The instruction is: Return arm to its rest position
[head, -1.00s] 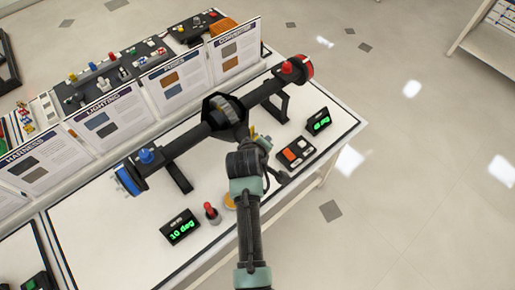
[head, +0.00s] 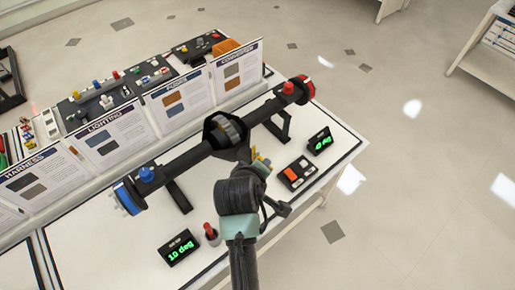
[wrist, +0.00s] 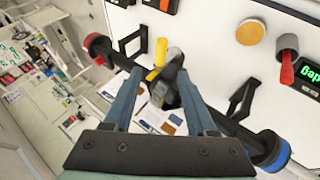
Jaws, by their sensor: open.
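My gripper (wrist: 158,88) is open in the wrist view, its two blue-grey fingers apart with nothing held between them. Beyond the fingers is the dark axle (wrist: 232,130), with a blue end and a red end. A yellow cylinder (wrist: 160,52) shows beside its central housing. In the head view my arm (head: 238,205) reaches up from the bottom over the front of the white table. The axle (head: 190,157) lies behind it on stands, with the round housing (head: 226,132) at its middle. My fingers cannot be made out clearly in the head view.
A red-topped lever (head: 211,234) and a "10 deg" display (head: 179,247) stand left of my arm. A switch box (head: 298,173) and a second display (head: 320,140) are to the right. Upright information panels (head: 180,105) line the back. Open floor (head: 410,190) lies right of the table.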

